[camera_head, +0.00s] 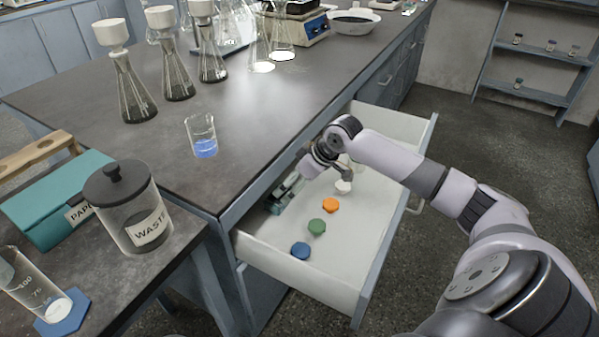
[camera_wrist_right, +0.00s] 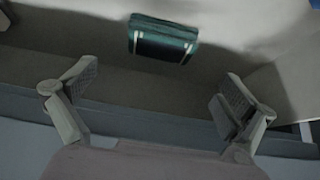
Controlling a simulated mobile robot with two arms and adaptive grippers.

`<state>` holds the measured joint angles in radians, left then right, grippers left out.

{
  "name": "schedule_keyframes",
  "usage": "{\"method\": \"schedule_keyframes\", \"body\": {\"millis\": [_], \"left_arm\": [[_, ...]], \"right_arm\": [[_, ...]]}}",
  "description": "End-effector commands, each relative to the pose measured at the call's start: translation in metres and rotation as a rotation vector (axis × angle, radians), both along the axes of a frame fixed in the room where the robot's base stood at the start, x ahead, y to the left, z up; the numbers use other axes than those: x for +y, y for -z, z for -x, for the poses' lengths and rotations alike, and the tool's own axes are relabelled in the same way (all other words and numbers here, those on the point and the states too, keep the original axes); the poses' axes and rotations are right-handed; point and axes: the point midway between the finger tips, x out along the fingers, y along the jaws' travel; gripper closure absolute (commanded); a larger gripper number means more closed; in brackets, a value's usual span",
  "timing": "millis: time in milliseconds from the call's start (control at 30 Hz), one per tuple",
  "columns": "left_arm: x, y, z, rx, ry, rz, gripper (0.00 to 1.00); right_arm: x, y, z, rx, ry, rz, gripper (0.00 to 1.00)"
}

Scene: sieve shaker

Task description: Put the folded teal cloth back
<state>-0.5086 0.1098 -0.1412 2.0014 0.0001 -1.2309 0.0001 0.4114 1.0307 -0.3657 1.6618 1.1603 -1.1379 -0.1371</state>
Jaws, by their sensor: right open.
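The folded teal cloth (camera_wrist_right: 163,40) shows in the right wrist view as a small dark teal block with two pale stripes. It lies on a light surface beyond my right fingertips, roughly centred between them and apart from them. My right gripper (camera_wrist_right: 158,84) is open and empty, with one finger on each side. In the head view my right gripper (camera_head: 287,188) points down into the open drawer (camera_head: 345,270), near its inner left side. A small teal patch by the fingers there is mostly hidden. My left gripper is not in view.
The drawer also holds a blue piece (camera_head: 300,250), a green piece (camera_head: 317,227), an orange piece (camera_head: 331,205) and pale pieces. A beaker with blue liquid (camera_head: 202,137) stands on the bench above. A waste jar (camera_head: 130,205) and teal box (camera_head: 50,205) are at left.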

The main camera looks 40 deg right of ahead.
Motion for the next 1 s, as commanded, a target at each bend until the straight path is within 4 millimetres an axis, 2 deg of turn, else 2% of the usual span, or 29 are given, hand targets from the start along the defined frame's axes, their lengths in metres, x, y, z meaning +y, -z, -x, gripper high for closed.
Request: {"method": "schedule_keyframes", "body": {"millis": [33,200,667,900,1000], "left_arm": [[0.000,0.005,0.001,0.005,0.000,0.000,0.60],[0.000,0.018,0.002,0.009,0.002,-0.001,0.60],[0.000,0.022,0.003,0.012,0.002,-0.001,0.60],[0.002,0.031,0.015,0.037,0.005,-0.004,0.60],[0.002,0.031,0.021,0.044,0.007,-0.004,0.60]], "right_arm": [[-0.003,-0.009,0.005,0.001,-0.001,0.003,0.00],[-0.006,-0.024,0.014,0.000,0.000,0.000,0.00],[-0.006,-0.031,0.016,0.001,0.000,-0.001,0.00],[-0.005,-0.068,0.017,0.001,-0.002,-0.001,0.00],[0.005,-0.078,0.022,0.013,-0.017,0.002,0.00]]}}
